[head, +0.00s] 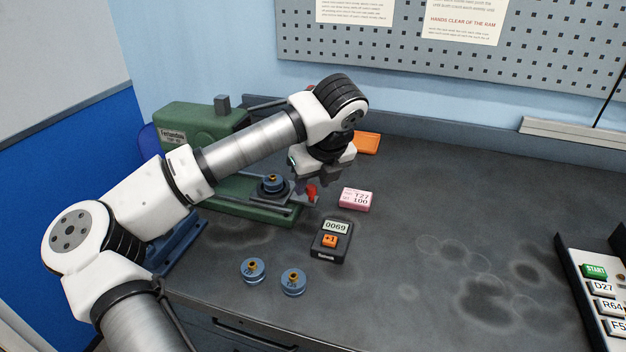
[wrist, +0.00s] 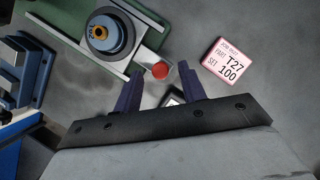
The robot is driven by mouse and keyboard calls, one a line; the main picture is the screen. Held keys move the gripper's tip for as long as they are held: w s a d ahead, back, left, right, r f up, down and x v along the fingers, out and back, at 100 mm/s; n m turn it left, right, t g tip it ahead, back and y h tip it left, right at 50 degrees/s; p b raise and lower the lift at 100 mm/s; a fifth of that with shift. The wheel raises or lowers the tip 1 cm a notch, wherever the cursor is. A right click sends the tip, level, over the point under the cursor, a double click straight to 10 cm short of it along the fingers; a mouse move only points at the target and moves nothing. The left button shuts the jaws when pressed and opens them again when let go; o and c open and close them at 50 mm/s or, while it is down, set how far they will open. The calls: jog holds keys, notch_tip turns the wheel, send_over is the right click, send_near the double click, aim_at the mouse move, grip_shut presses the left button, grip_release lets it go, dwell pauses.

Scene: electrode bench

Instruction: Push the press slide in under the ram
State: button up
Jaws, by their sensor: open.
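The green press (head: 187,130) stands at the back left of the bench, partly hidden by my arm. Its slide (head: 292,197) is out toward the front right, carrying a blue round die (head: 273,184). The slide has a red knob (head: 311,191) at its outer end. In the wrist view the die (wrist: 108,34) and red knob (wrist: 161,70) show clearly. My gripper (wrist: 158,78) is open and empty, with the red knob near the gap between its fingertips. I cannot tell whether it touches the knob. The ram is mostly hidden behind my arm.
A pink card block (head: 356,199) lies right of the knob. A counter (head: 331,240) reading 0069 stands in front. Two blue dies (head: 252,270) (head: 293,281) sit near the front edge. An orange object (head: 367,143) lies behind my gripper. The bench's right middle is clear.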

aim_at(271, 178)
jog(key=shift+w+a+f, duration=0.1)
jog(key=shift+w+f, duration=0.05)
jog(key=shift+f, duration=0.35)
grip_shut()
jog(key=shift+a, duration=0.2)
jog(key=w+a+b, duration=0.1)
jog(key=a, duration=0.1)
jog(key=a+b, duration=0.1)
jog(key=a, duration=0.2)
jog(key=w+a+b, duration=0.1)
jog(key=a, duration=0.2)
jog(key=shift+w+b, duration=0.35)
jog(key=shift+w+a+r, duration=0.1)
jog(key=shift+a+r, duration=0.05)
jog(key=shift+a, duration=0.15)
